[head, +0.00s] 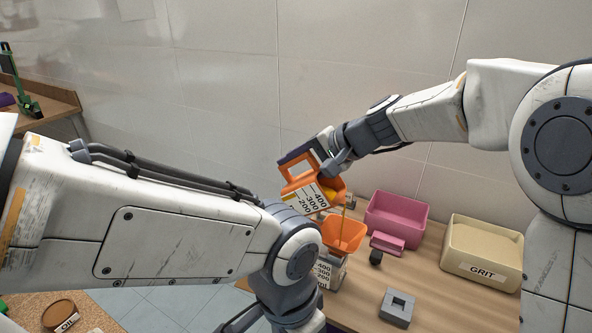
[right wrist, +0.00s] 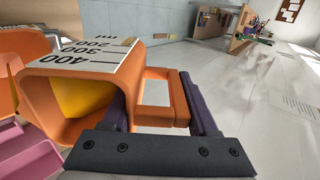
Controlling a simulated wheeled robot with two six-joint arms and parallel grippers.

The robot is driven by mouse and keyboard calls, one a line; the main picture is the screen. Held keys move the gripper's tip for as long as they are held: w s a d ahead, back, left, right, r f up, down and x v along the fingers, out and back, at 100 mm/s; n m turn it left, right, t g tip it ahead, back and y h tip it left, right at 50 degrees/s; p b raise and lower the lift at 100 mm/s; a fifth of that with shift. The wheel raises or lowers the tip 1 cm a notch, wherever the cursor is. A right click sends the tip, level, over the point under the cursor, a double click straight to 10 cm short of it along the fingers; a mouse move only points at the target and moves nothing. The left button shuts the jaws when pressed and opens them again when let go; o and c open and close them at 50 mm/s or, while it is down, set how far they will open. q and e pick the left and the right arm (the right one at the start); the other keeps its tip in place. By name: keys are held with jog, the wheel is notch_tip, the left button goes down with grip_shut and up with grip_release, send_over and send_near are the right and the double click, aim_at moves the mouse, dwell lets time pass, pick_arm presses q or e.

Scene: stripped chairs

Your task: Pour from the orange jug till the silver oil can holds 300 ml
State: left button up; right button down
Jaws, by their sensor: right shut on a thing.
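The orange jug (head: 297,184) is tilted, its 200-300-400 scale slanting. It also shows in the right wrist view (right wrist: 50,82), with yellow liquid (right wrist: 85,100) inside its mouth. My right gripper (head: 303,156) is shut on the jug's handle (right wrist: 178,98). A thin stream (head: 344,209) falls from the jug into an orange funnel (head: 345,234). My left gripper's fingers are not visible.
A pink bin (head: 397,218) and a cream GRIT bin (head: 482,254) stand on the wooden table (head: 440,303). A grey square block with a hole (head: 397,307) lies in front. A pink block (head: 387,242) lies beside the funnel.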

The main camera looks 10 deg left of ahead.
jog(key=shift+r+b, duration=0.1)
jog(key=shift+b, duration=0.6)
dwell(1.6)
jog(key=shift+r+p, duration=0.15)
jog(key=shift+p, duration=0.85)
jog(key=p, duration=0.2)
jog(key=h+p, duration=0.1)
jog(key=p, duration=0.2)
jog(key=shift+w+a+f+h, duration=0.1)
jog(key=shift+a+f+h, duration=0.2)
jog(key=shift+f+g+p, duration=0.25)
jog(key=shift+g+p, duration=0.05)
jog(key=shift+p, duration=0.35)
